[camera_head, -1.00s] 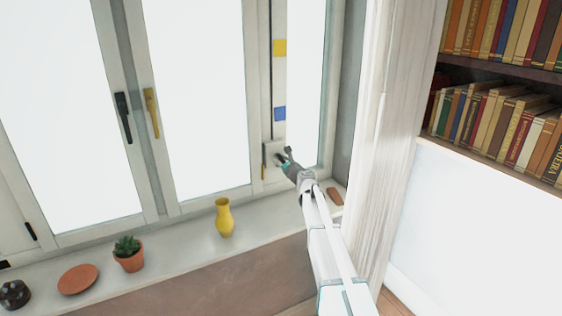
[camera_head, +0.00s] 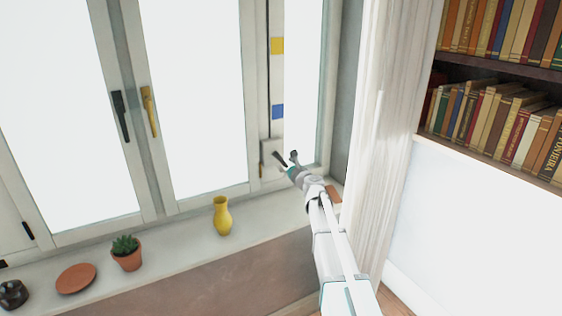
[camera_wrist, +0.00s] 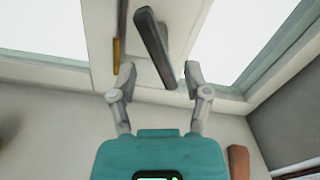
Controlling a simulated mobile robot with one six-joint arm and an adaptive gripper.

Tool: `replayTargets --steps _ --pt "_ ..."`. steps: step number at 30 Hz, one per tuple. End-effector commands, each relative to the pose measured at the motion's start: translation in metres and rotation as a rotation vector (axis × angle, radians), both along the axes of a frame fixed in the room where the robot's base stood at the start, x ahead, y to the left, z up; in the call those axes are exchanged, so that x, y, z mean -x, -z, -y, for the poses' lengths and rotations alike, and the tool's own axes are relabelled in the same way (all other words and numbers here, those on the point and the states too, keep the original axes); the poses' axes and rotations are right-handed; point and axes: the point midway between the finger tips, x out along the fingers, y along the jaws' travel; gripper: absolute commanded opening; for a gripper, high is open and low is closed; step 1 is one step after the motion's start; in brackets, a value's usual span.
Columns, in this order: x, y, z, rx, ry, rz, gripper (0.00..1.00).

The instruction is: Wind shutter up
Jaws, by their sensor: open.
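The shutter winder is a pale box (camera_head: 267,150) low on the window's right post, with a dark crank handle (camera_head: 279,157) sticking out. In the wrist view the dark handle (camera_wrist: 154,45) slants down from upper left, its near end ahead of and between my fingers. My gripper (camera_head: 288,162) is open just right of and below the box; the fingers in the wrist view (camera_wrist: 158,78) stand apart on either side, with nothing held. I cannot tell whether a finger touches the handle. A dark cord or strip (camera_head: 270,75) runs up the post above the box. The shutter itself does not show.
Yellow (camera_head: 278,45) and blue (camera_head: 278,111) squares mark the post. The sill (camera_head: 180,238) holds a yellow vase (camera_head: 222,216), a potted plant (camera_head: 126,254) and a terracotta plate (camera_head: 76,279). A brown block (camera_head: 334,194) lies by my arm. A pale curtain or panel (camera_head: 383,110) stands close right.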

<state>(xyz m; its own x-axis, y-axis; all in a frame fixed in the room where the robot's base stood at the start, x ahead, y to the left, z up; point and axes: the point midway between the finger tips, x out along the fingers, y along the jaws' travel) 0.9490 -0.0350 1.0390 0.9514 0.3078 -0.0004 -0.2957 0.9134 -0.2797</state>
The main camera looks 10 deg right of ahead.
Motion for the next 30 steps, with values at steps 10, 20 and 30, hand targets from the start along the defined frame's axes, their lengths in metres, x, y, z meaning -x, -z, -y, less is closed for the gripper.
replayTargets --steps 10,20,30 --pt "0.051 0.0 0.016 0.0 0.0 -0.001 0.62" --pt "0.061 0.0 0.02 0.0 0.0 0.0 0.62" --pt "0.062 0.0 0.02 0.006 0.0 0.002 0.62"
